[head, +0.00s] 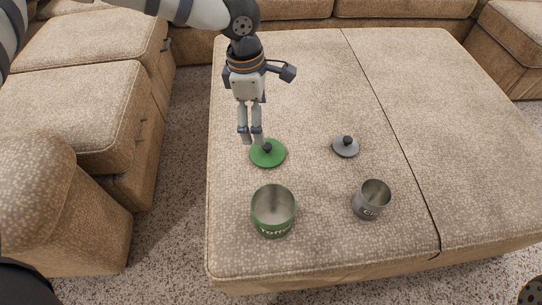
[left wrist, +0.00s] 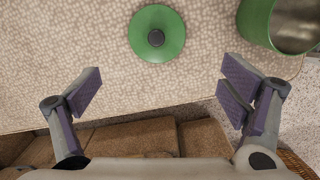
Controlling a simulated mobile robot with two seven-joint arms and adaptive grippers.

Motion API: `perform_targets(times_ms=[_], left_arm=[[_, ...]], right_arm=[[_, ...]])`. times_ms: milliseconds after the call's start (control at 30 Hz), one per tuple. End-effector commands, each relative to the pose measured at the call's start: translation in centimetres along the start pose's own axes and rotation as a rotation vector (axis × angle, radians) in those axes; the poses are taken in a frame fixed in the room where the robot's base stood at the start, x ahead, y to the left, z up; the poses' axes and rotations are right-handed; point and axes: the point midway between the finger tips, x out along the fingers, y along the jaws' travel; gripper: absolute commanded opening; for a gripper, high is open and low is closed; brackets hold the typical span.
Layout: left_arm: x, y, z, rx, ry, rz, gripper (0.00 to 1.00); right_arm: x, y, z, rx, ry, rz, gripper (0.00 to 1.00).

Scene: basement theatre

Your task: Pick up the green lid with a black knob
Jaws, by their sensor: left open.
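The green lid (head: 267,154) with its black knob (head: 267,147) lies flat on the tan ottoman, knob up. In the left wrist view the lid (left wrist: 157,33) is near the top, beyond and between the fingertips. My left gripper (head: 250,139) points down just above and behind the lid in the head view, over its upper left edge. In the left wrist view my left gripper (left wrist: 160,88) is wide open and empty. Whether it touches the lid cannot be told from the head view. My right gripper is not seen.
A green pot (head: 273,211) stands open in front of the lid; it also shows in the left wrist view (left wrist: 257,22). A grey lid (head: 345,148) and an open grey canister (head: 371,200) are to the right. The ottoman (head: 310,255) is otherwise clear. Sofas surround it.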

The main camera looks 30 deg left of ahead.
Motion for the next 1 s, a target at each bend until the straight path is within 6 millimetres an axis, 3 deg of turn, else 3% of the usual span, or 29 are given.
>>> perform_targets(times_ms=[67,300,467,700,900,933,1000], left_arm=[[0.4,0.4,0.3,-0.030,-0.027,-0.008,0.91],[5.3,0.3,0.6,-0.030,-0.027,-0.009,0.91],[6.7,0.4,0.6,-0.028,-0.027,-0.007,0.91],[11.1,0.5,0.8,-0.027,-0.025,-0.010,0.91],[11.2,0.6,0.9,-0.026,-0.027,-0.004,0.91],[11.2,0.6,0.9,-0.027,-0.027,-0.004,0.89],[11.2,0.6,0.9,-0.027,-0.027,-0.004,0.73]], right_arm=[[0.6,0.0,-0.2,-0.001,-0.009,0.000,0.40],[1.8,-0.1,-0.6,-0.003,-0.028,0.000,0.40],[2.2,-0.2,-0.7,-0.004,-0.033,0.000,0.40],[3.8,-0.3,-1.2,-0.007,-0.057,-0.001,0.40],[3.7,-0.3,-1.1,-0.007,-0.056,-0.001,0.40],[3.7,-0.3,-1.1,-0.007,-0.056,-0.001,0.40],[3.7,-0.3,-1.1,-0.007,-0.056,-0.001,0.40]])
